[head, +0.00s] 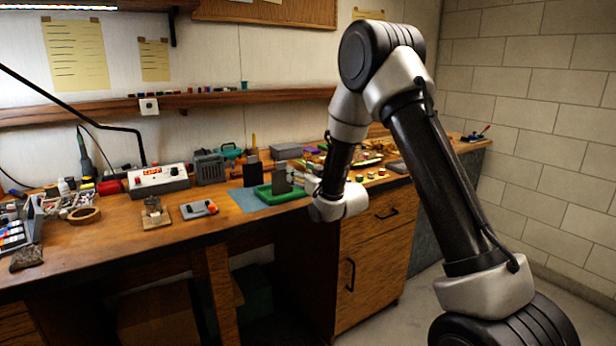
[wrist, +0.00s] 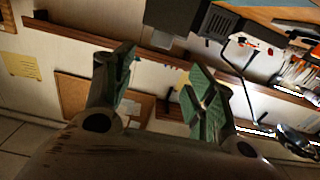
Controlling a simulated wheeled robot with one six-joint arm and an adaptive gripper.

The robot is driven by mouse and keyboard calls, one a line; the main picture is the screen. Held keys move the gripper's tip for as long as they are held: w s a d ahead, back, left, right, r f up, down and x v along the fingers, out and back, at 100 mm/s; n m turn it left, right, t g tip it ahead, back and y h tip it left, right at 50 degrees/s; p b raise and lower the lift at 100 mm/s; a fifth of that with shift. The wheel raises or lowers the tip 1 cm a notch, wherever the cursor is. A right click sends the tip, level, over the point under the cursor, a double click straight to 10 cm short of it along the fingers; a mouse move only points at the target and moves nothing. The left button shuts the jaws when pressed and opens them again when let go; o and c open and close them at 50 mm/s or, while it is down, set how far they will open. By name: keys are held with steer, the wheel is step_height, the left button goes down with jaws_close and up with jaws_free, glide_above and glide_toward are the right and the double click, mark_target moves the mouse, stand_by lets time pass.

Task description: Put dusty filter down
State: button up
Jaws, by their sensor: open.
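A thin grey slab (head: 281,178), which looks like the dusty filter, stands upright at the green tray (head: 290,196) on the bench. I cannot tell exactly how it is supported. My gripper (head: 308,183) is just right of the slab and tray, partly hidden by my wrist. In the wrist view my gripper (wrist: 162,80) has its two green-padded fingers spread wide, with nothing between them. A dark grey block (wrist: 176,18) shows beyond the fingertips at the top of that view; I cannot tell whether it is the filter.
A second dark upright slab (head: 251,172) stands behind the tray near a blue mat (head: 246,200). Small parts crowd the right. The bench's front strip is mostly clear.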

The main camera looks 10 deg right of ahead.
steer(key=s+d+r+m+g+h, duration=0.1)
steer(key=s+d+r+g+h, duration=0.1)
steer(key=s+d+r, duration=0.3)
steer(key=s+d+r+g+h, duration=0.1)
steer(key=s+d+r+g, duration=0.15)
steer(key=s, duration=0.45)
steer(key=s+d+r+m+g+h, duration=0.1)
steer(key=s+d+r+g+h, duration=0.1)
steer(key=s+d+r, duration=0.3)
steer(key=s+d+f+g, duration=0.1)
steer(key=s+g, duration=0.2)
steer(key=s, duration=1.3)
steer(key=s+d+f+m+g, duration=0.1)
steer(key=s+d+f+g, duration=0.1)
steer(key=s, duration=1.4)
steer(key=shift+f+m+g+h, duration=0.3)
steer(key=shift+g, duration=0.45)
